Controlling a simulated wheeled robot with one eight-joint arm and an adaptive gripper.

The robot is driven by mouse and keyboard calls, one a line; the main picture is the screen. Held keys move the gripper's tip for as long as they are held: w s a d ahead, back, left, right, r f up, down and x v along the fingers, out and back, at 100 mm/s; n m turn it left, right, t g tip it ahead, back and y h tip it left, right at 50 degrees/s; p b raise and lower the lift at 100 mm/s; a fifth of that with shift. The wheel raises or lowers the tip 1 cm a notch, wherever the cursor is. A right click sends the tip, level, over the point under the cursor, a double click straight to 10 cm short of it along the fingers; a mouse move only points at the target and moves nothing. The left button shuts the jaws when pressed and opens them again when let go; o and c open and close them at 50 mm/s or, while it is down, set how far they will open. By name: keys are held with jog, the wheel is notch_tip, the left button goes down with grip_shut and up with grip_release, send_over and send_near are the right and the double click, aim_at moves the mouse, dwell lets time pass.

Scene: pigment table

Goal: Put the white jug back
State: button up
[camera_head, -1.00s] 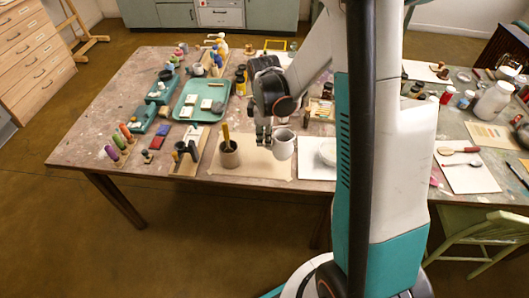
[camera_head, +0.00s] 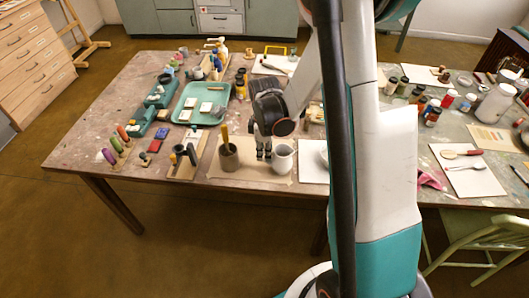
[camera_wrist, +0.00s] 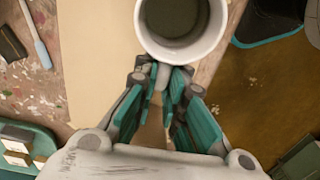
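The white jug (camera_head: 282,160) is upright at the right end of the brown paper sheet (camera_head: 250,177), right of the cup with the wooden-handled tool. It looks down on or just above the sheet; I cannot tell which. My gripper (camera_head: 264,153) is low at the jug's left side. In the wrist view the jug's rim and grey inside (camera_wrist: 180,22) show at the top. Its handle (camera_wrist: 162,76) lies between the fingertips of my gripper (camera_wrist: 163,82), which look closed on it. The jug's base is hidden there.
A brown cup (camera_head: 229,158) holding a wooden-handled tool stands close left of my gripper. A white sheet (camera_head: 313,172) lies right of the jug, partly behind my arm. A teal tray (camera_head: 187,115) and several jars stand farther back.

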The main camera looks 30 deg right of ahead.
jog(key=o, duration=0.3)
jog(key=s+a+r+m+t+p, duration=0.2)
jog(key=s+r, duration=0.1)
jog(key=r, duration=0.9)
jog(key=s+a+r+m+t+p, duration=0.1)
jog(key=s+a+r+m+p, duration=0.15)
jog(key=r, duration=0.85)
jog(key=s+a+r+m+t, duration=0.1)
jog(key=s+m, duration=0.1)
jog(key=s, duration=0.1)
jog(key=s+a+r+m+t, duration=0.1)
jog(key=s+a+r+m, duration=0.1)
jog(key=s, duration=0.2)
jog(key=s+a+r+m+t, duration=0.1)
jog(key=s+r+m+t, duration=0.1)
jog(key=s, duration=0.1)
jog(key=shift+s+a+r+m, duration=0.1)
jog(key=shift+s+a+m, duration=0.25)
jog(key=shift+s+a, duration=0.05)
